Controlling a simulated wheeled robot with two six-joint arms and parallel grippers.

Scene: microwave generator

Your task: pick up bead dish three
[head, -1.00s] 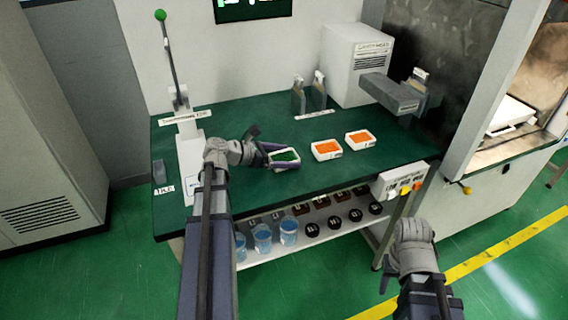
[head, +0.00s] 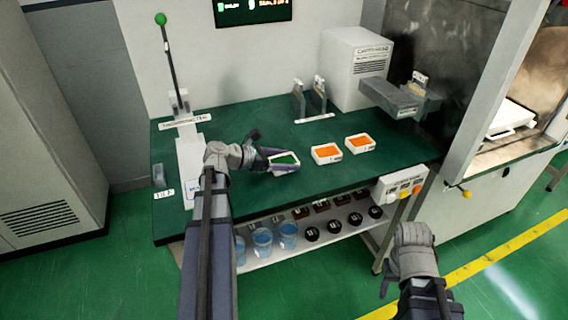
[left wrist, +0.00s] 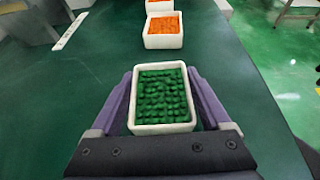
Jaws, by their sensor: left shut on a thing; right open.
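A white dish of green beads (head: 284,161) is between the fingers of my left gripper (head: 268,158), over the left middle of the green table. In the left wrist view the same green bead dish (left wrist: 162,98) sits level between the two purple fingers (left wrist: 163,108), which press on its sides. Two white dishes of orange beads stand to its right, a nearer one (head: 326,153) and a farther one (head: 360,142). No number can be read on any dish. My right gripper (head: 388,284) is low at the right, in front of the table, empty.
The green table (head: 240,190) has free room around the dishes. A lever with a green knob (head: 160,19) stands at the left. A white cabinet (head: 352,68) and a grey device (head: 392,96) stand at the back right. Blue cups (head: 263,240) are on the shelf below.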

